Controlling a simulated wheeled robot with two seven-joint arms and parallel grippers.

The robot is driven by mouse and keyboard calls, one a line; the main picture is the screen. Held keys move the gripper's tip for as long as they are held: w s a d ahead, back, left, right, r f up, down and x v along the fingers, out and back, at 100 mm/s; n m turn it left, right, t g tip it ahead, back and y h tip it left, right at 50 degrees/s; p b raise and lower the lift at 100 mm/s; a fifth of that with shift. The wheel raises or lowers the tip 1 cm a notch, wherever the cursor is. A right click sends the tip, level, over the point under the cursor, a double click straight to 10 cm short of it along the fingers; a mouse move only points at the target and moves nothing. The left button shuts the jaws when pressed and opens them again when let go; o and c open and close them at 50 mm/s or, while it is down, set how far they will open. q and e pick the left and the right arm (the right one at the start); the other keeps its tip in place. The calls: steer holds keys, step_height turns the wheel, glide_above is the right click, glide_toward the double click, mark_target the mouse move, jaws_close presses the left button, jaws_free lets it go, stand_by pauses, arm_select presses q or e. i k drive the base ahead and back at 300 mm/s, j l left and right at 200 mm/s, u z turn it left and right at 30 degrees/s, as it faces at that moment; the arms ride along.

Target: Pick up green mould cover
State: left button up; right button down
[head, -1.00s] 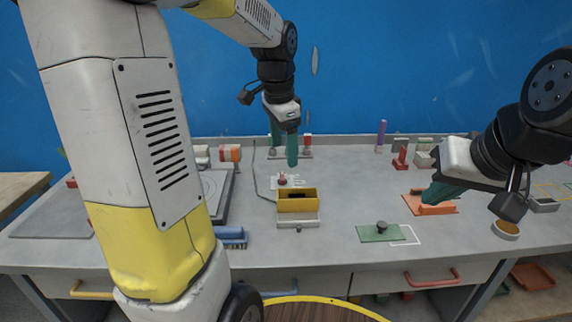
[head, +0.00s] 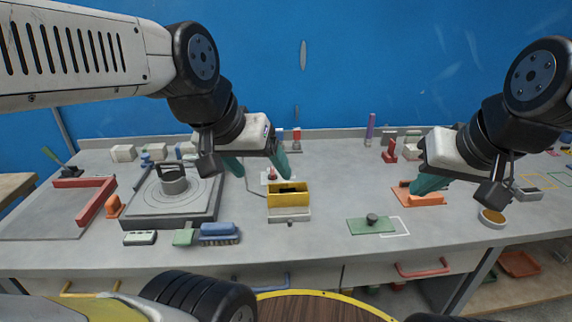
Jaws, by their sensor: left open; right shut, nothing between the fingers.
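The green mould cover (head: 371,225) is a flat green plate with a dark round knob on top. It lies near the front of the table, partly over a white outline marked on the tabletop. My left gripper (head: 258,173) is open and empty. It hangs above the table behind the yellow box, to the left of and behind the cover. My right gripper (head: 425,187) is shut with nothing in it, just over an orange plate, to the right of and behind the cover. Neither gripper touches the cover.
The yellow box (head: 289,201) stands left of the cover. The orange plate (head: 432,198) lies under my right gripper. A blue brush (head: 219,232), a grey turntable (head: 150,209) and a red bracket (head: 97,203) are on the left. A round cup (head: 492,217) stands at right.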

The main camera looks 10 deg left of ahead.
mark_target(373, 223)
steer(key=j+z, duration=0.25)
steer(key=j, duration=0.25)
steer(key=k+j+z, duration=0.1)
steer(key=j+z, duration=0.15)
steer(key=j, duration=0.25)
steer(key=k+j+z, duration=0.1)
steer(key=j+z, duration=0.15)
steer(key=j, duration=0.2)
